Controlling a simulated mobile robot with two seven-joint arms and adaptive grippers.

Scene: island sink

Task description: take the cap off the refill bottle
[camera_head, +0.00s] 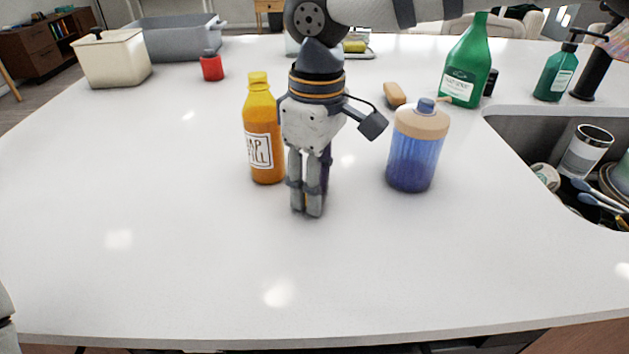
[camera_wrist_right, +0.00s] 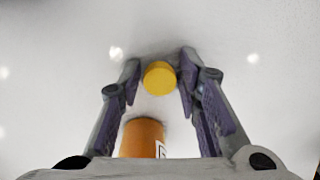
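The refill bottle (camera_head: 262,135) is orange with a white label and stands upright on the white counter. Its narrow neck is yellow-orange. Its body also shows in the right wrist view (camera_wrist_right: 142,138), where its top is hidden. My right gripper (camera_head: 307,212) points down just right of the bottle, fingertips low near the counter. In the right wrist view a round yellow cap (camera_wrist_right: 160,78) is between the fingertips (camera_wrist_right: 160,75), apart from the bottle. The fingers look closed on it, though contact on its left side is hard to see. My left gripper is out of view.
A blue bottle with a peach top (camera_head: 415,160) stands right of my gripper. The sink (camera_head: 520,130) is at right. The front counter is clear.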

